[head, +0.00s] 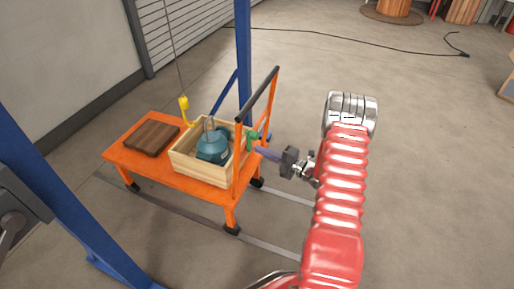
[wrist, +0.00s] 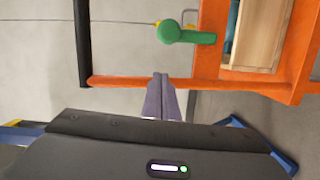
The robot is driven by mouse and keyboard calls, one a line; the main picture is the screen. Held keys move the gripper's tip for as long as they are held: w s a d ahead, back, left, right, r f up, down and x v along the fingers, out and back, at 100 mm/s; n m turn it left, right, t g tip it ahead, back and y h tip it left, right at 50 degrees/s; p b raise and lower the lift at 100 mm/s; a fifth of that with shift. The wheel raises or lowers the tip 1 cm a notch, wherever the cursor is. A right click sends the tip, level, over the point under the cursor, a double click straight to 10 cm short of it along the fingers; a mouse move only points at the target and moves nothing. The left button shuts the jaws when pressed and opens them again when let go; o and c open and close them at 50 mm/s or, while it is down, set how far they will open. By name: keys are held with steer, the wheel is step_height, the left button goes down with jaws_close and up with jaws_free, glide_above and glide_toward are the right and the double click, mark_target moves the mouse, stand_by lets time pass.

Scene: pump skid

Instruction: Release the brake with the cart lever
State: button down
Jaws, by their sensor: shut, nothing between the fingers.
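The green cart lever (wrist: 187,34) shows in the wrist view, with a rounded end at left and a narrower arm pointing right towards the orange frame. In the head view the lever (head: 251,136) is a small green shape beside the cart's handle post. My gripper (head: 260,152) reaches in from the right, close to the lever. In the wrist view its purple fingers (wrist: 161,80) are together and empty, near the orange tube and apart from the lever. The orange cart (head: 150,165) stands on a floor with rails.
On the cart are a wooden crate (head: 190,169) with a teal pump (head: 212,147) and a brown board (head: 153,137). A yellow hook (head: 184,104) hangs over it. The orange handle post (head: 241,165) stands by my gripper. Blue uprights (head: 243,60) flank the cart.

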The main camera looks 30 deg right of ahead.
steer(key=v, duration=0.6)
steer(key=shift+s, duration=0.25)
steer(key=shift+d, duration=0.1)
